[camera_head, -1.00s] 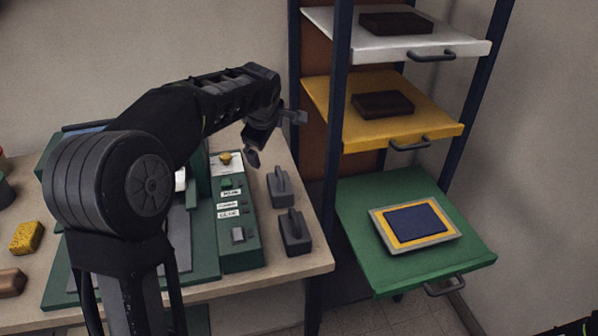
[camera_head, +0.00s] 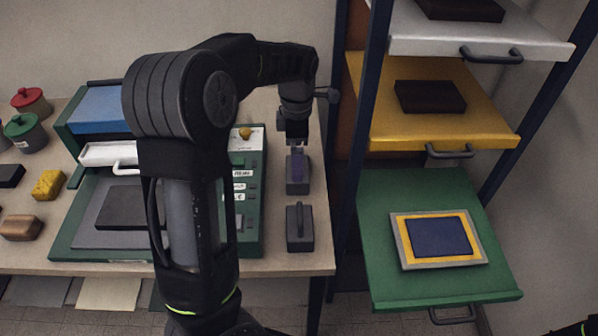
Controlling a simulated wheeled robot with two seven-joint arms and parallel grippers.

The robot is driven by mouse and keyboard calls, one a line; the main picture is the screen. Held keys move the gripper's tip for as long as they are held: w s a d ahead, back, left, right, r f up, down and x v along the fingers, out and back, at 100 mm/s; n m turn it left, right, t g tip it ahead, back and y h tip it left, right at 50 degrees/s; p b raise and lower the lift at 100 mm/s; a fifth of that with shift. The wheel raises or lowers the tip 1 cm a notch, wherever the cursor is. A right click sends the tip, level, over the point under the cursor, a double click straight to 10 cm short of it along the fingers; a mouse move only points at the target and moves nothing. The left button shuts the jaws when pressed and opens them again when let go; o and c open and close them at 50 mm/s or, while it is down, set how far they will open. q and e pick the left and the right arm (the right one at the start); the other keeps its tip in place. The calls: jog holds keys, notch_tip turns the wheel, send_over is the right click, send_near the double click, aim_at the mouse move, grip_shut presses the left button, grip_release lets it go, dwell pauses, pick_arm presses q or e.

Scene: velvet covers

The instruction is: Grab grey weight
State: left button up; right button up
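Two dark grey weights with top handles stand on the right side of the table. The back grey weight (camera_head: 298,187) is under my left gripper (camera_head: 297,148), which points down with its fingertips at the handle. The handle area looks bluish, and I cannot tell whether the fingers are closed on it. The front grey weight (camera_head: 300,238) stands free, closer to the table's front edge. My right gripper is not in view; only a dark piece shows at the bottom right corner.
A green machine (camera_head: 248,185) with labels and buttons stands left of the weights. A rack on the right holds white (camera_head: 470,42), yellow (camera_head: 375,100) and green (camera_head: 385,225) shelves. Pots, a yellow sponge (camera_head: 47,185) and a brown block (camera_head: 20,228) sit at left.

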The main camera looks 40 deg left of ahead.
pick_arm(q)
jog(key=shift+f, duration=0.55)
jog(key=shift+f+p, duration=0.6)
jog(key=shift+f, duration=2)
jog(key=shift+c, duration=0.2)
jog(key=c, duration=1.7)
jog(key=shift+w+r, duration=0.1)
jog(key=shift+c, duration=0.3)
notch_tip(320, 180, up, 10)
jog(key=shift+r+b, duration=0.1)
jog(key=shift+b, duration=0.45)
